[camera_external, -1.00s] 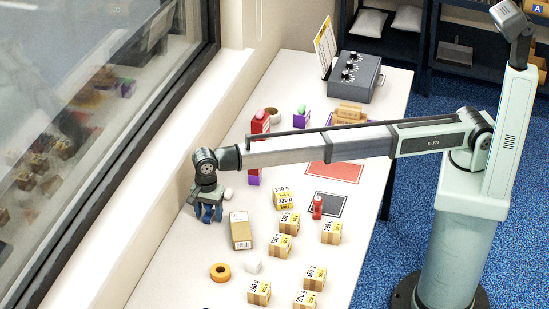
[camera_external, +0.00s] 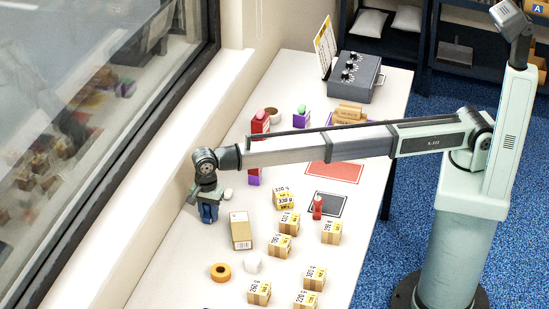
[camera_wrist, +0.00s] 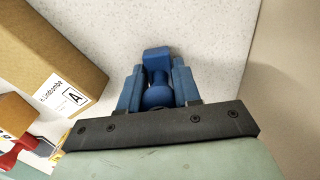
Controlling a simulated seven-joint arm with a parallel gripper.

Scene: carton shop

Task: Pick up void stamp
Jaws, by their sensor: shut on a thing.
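A blue stamp (camera_wrist: 157,97) with a round knob and a block-shaped end sits between the two blue fingers of my gripper (camera_wrist: 157,85) in the wrist view. My gripper is shut on it. No word can be read on the stamp, so I cannot tell its marking. In the external view my gripper (camera_external: 208,212) is low over the left side of the white table, near the window sill. The stamp there blends with the blue fingers. A red stamp (camera_external: 317,208) stands on a black-bordered dark pad (camera_external: 332,208) right of the middle.
A tan carton (camera_external: 241,231) stands just right of my gripper; it also shows in the wrist view (camera_wrist: 50,45). Several small labelled boxes (camera_external: 331,233) are scattered to the right. An orange tape roll (camera_external: 220,272) lies in front. A grey control box (camera_external: 352,77) stands at the back.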

